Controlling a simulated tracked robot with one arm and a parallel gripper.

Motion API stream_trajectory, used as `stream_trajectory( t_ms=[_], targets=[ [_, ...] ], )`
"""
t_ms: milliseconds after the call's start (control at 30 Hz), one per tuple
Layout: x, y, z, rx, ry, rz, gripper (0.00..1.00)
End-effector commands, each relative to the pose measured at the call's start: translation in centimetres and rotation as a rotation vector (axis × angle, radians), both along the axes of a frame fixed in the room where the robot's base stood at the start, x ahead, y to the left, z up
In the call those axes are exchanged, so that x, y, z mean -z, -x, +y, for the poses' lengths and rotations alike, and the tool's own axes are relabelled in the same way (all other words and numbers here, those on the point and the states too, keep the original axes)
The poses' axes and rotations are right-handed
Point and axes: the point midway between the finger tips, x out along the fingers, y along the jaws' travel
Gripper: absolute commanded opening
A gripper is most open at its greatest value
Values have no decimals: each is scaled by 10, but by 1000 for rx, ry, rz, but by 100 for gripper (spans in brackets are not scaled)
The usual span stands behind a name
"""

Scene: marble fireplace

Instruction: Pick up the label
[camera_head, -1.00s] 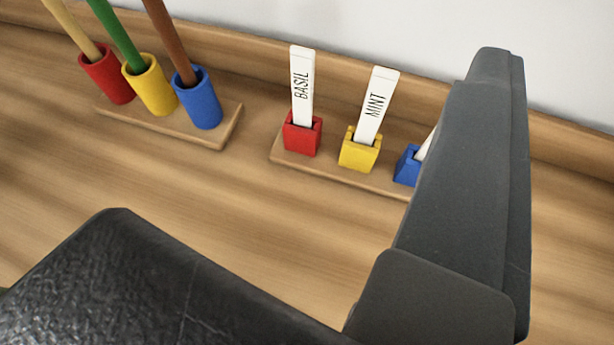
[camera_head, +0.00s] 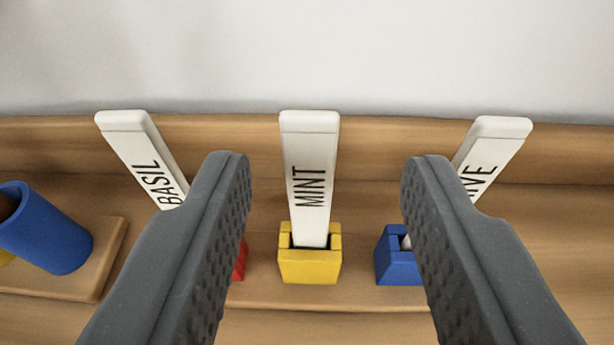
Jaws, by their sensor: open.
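Three white labels stand in small coloured blocks on a wooden strip. The MINT label (camera_head: 311,175) is upright in the yellow block (camera_head: 310,266), in the middle of the view. The BASIL label (camera_head: 140,152) is at the left, its lower part and most of its red block (camera_head: 240,262) hidden by my left finger. A label ending in "VE" (camera_head: 494,148) is at the right, in the blue block (camera_head: 394,262), partly hidden by my right finger. My gripper (camera_head: 325,165) is open and empty. Its fingers are on either side of the MINT label, apart from it in the picture.
A blue cup (camera_head: 45,228) stands on another wooden base (camera_head: 85,275) at the left. A wooden ledge (camera_head: 230,136) and a pale wall (camera_head: 300,55) are behind the labels.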

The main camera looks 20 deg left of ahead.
Motion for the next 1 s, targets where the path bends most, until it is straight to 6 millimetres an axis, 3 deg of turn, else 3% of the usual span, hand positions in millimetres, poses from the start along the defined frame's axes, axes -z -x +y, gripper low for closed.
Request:
stream_trajectory(
  t_ms=[167,433,700,733,867,1000],
  targets=[
    [5,-9,7,-1,1,2,41],
    [12,-39,24,-1,0,-2,41],
    [13,-44,26,-1,0,1,41],
    [13,-44,26,-1,0,1,38],
    [13,-44,26,-1,0,1,2],
    [13,-44,26,-1,0,1,0]
  ],
)
